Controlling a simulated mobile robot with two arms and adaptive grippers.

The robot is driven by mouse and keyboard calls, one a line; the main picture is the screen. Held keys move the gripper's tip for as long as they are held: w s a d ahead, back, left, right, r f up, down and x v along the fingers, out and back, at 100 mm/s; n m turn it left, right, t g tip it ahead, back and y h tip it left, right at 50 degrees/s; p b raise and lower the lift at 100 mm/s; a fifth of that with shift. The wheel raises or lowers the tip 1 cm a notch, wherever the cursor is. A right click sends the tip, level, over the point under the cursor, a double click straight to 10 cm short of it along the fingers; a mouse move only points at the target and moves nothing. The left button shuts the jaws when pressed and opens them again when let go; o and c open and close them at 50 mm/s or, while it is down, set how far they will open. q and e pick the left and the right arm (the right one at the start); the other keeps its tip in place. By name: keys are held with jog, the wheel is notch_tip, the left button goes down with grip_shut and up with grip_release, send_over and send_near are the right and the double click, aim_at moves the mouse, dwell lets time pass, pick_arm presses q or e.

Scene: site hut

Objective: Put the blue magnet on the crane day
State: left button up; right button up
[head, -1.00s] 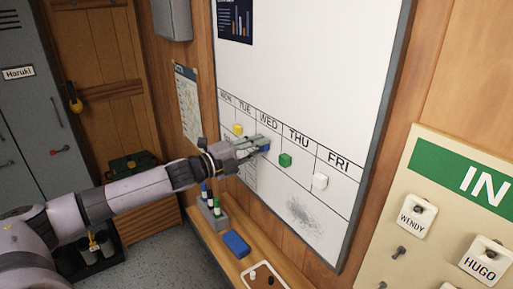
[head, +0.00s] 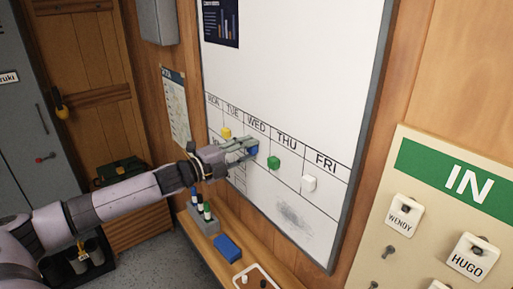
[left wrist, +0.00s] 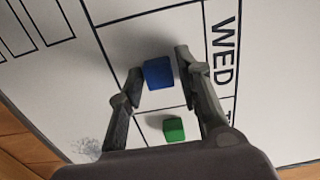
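The blue magnet (head: 253,149) is on the whiteboard (head: 300,75) in the Wednesday column, below the WED heading; it also shows in the left wrist view (left wrist: 158,73). My left gripper (head: 247,149) reaches it from the left. In the left wrist view its open fingers (left wrist: 158,68) stand on either side of the magnet, with narrow gaps. I cannot read the word crane on the board. Small writing under the left day columns is partly hidden by my gripper. My right gripper is not in view.
Below is a ledge with a marker holder (head: 203,217) and a blue eraser (head: 229,247). An IN board (head: 450,210) hangs at right.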

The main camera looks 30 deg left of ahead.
pick_arm(q)
jog(key=shift+o, duration=1.2)
jog(key=shift+s+f, duration=0.1)
jog(key=shift+s, duration=0.1)
jog(key=shift+s+a+f, duration=0.1)
jog(key=shift+s+a, duration=0.15)
jog(key=shift+s, duration=0.25)
jog(key=v, duration=1)
jog(key=shift+s, duration=0.3)
jog(key=shift+a, duration=0.1)
